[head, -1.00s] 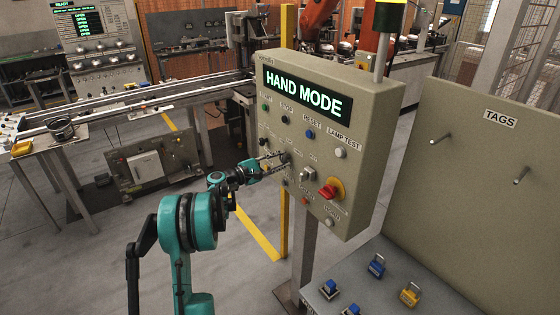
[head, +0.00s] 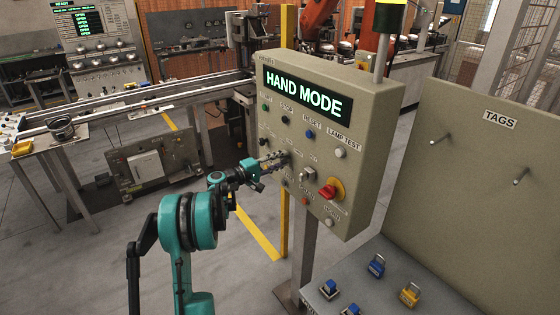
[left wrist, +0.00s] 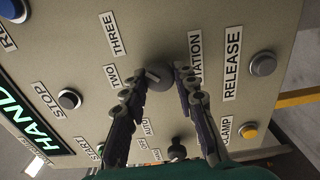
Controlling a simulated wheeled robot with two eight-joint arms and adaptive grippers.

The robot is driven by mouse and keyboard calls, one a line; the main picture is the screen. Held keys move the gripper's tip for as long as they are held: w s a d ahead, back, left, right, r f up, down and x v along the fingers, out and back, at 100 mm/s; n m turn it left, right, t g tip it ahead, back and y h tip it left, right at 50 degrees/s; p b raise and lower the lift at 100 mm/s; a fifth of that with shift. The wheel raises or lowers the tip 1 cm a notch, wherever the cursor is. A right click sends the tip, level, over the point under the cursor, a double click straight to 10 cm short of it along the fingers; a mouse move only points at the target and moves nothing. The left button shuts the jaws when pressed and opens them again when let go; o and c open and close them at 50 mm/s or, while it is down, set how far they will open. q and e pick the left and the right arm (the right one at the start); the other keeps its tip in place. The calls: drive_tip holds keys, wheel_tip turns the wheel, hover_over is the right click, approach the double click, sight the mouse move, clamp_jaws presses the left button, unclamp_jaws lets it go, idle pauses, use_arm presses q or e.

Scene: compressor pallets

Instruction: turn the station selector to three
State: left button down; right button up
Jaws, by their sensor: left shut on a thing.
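The station selector is a dark round knob (left wrist: 158,79) on the grey panel, with a pale mark on its face toward the TWO and THREE labels. The THREE label (left wrist: 114,35) and TWO label (left wrist: 116,77) show beside it in the left wrist view; STATION is partly behind a finger. My left gripper (left wrist: 161,72) is shut on the knob, one finger on each side. In the head view my left gripper (head: 279,160) reaches the panel front and hides most of the knob. The exact pointer direction is hard to tell. My right gripper is not in view.
The control panel (head: 381,133) reads HAND MODE on its display (head: 307,95). Close to the gripper are a grey switch (head: 308,174), a red-handled rotary switch (head: 329,191) and several push buttons. Padlocks lie on the bench below, and a tag board (head: 490,190) stands right.

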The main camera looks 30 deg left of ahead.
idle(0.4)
use_arm(q)
drive_tip(key=c, duration=1.2)
unclamp_jaws()
drive_tip(key=shift+o, duration=0.2)
drive_tip(key=v, duration=1.2)
drive_tip(key=shift+s+f, duration=0.1)
drive_tip(key=shift+f, duration=0.05)
